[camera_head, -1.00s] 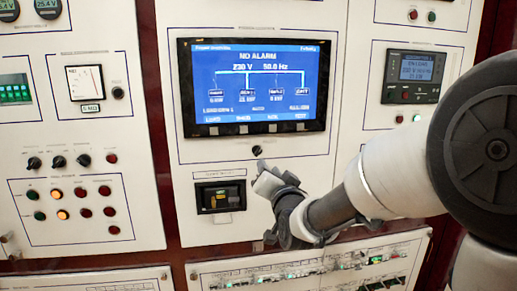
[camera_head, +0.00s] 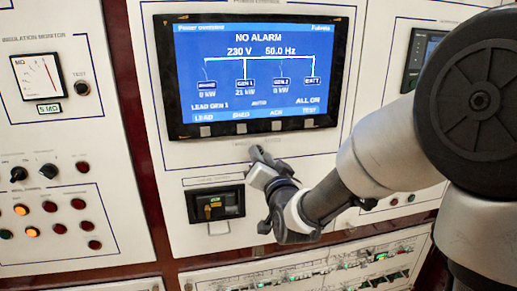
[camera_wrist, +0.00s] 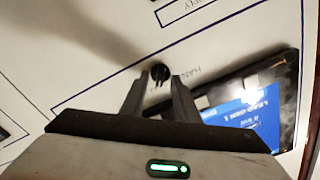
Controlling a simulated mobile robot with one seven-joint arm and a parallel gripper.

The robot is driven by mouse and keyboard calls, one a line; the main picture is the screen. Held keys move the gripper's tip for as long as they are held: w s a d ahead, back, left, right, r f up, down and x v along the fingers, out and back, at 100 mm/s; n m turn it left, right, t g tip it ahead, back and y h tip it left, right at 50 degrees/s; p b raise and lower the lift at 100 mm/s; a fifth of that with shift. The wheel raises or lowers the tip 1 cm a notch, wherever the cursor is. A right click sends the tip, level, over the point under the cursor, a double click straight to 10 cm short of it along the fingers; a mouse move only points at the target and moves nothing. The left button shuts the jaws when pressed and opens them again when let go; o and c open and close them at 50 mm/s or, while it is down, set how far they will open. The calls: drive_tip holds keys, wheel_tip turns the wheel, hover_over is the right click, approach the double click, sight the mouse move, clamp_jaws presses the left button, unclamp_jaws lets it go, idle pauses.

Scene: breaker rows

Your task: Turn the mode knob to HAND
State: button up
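The mode knob (camera_wrist: 160,71) is a small dark round knob on the white panel. In the wrist view it sits between the tips of my gripper's two fingers, towards their far end. My gripper (camera_wrist: 159,79) is open, with a finger on either side of the knob; I cannot tell whether either touches it. Rotated lettering lies beside the knob, only partly legible, and the knob's pointer direction is unclear. In the head view my gripper (camera_head: 260,160) is just below the display, and its tip hides the knob.
A blue display (camera_head: 246,75) reading NO ALARM is right above my gripper. A black-framed device (camera_head: 215,204) is set in the panel below left. Knobs and lit buttons (camera_head: 32,232) are at the left. A lower panel (camera_head: 320,265) carries rows of breakers.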

drive_tip(key=shift+w+a, duration=0.1)
drive_tip(key=shift+w, duration=0.15)
clamp_jaws()
drive_tip(key=shift+f+n+b, duration=0.1)
drive_tip(key=shift+n+b, duration=0.2)
drive_tip(key=shift+b, duration=0.3)
drive_tip(key=shift+s+a+n+b, duration=0.1)
drive_tip(key=shift+a+n+b, duration=0.05)
drive_tip(key=shift+n+b, duration=8.1)
drive_tip(key=m+b, duration=0.3)
drive_tip(key=shift+r, duration=0.2)
